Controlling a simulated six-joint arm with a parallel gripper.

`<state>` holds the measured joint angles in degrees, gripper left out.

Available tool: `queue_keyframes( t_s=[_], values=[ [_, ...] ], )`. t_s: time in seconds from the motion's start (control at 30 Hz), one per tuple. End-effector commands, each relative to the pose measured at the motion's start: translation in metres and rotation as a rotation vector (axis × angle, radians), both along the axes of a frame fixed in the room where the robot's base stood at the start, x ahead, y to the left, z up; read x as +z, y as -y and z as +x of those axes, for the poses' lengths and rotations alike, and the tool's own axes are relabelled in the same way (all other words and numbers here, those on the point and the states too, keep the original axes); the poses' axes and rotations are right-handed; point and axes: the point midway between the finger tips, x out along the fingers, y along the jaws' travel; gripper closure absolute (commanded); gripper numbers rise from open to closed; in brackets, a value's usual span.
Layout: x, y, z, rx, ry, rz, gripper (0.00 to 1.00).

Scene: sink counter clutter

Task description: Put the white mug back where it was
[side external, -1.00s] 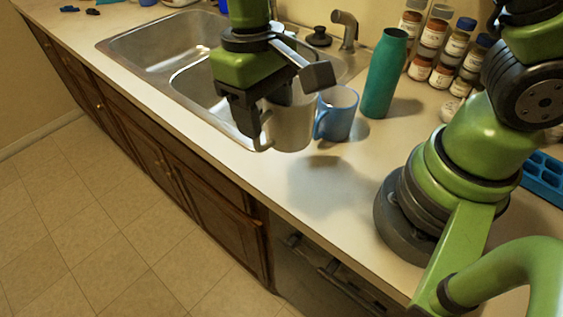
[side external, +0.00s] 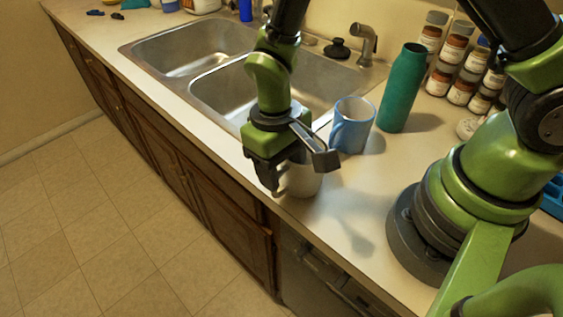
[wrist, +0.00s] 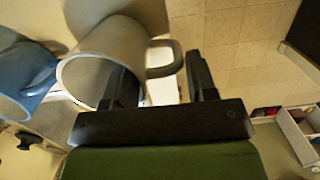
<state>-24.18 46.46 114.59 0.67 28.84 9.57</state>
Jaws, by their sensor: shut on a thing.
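The white mug (side external: 305,181) is in my gripper (side external: 279,184), near the counter's front edge in the side view. My gripper mostly hides the mug there, and I cannot tell whether its base touches the counter. In the wrist view the mug (wrist: 114,56) has its open rim toward the camera and its handle at right. One finger of my gripper (wrist: 160,88) reaches inside the mug and the other is outside, so the jaws are shut on the mug's wall near the handle.
A blue mug (side external: 353,126) stands just behind the white mug, close to it; it also shows in the wrist view (wrist: 22,75). A teal bottle (side external: 401,88) and spice jars (side external: 455,48) stand behind. The double sink (side external: 215,87) lies left.

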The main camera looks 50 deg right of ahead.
Motion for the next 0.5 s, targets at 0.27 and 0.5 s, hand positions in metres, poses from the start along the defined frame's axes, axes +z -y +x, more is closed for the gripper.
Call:
queue_keyframes(
  t_s=[0.27,0.5],
  values=[
    [-0.0002,0.0000,0.0000,0.000,0.000,0.000,0.23],
    [0.0080,-0.0002,0.0013,0.001,0.003,0.001,0.23]
  ],
)
